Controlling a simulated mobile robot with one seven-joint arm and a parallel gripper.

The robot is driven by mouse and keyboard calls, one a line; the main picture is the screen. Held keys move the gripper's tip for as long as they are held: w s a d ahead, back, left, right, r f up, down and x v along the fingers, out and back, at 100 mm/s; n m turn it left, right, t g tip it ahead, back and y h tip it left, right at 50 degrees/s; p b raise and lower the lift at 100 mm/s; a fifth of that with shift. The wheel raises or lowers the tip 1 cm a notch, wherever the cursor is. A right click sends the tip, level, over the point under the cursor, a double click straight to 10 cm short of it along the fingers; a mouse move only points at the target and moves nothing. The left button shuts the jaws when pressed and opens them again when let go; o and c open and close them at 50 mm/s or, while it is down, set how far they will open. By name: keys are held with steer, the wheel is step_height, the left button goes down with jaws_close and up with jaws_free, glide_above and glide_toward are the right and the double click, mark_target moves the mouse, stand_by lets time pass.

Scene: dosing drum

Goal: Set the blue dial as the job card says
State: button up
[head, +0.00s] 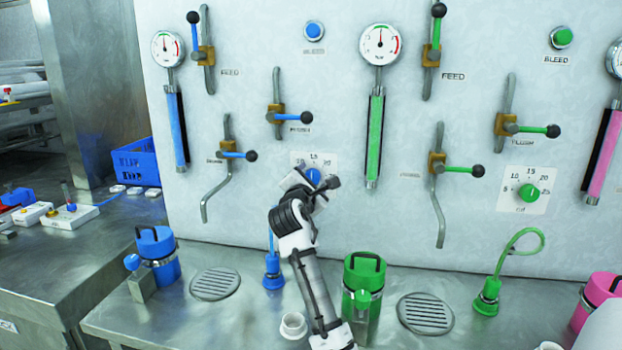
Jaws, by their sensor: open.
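The blue dial (313,176) is a round knob on a white scale plate (326,158) on the panel, left of the middle. I cannot make out a job card in this view.
The blue flush lever (288,117) sits just above the dial, and the lower blue lever (236,155) is to its left. The green sight tube (375,138) is to its right. Below stand a blue canister (157,257), a green canister (363,285) and a small white cup (293,325).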

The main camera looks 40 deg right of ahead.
steer(key=c, duration=1)
steer(key=shift+f+m, duration=0.1)
steer(key=shift+m, duration=0.3)
steer(key=m, duration=0.7)
steer(key=shift+m, duration=0.7)
steer(key=o, duration=1)
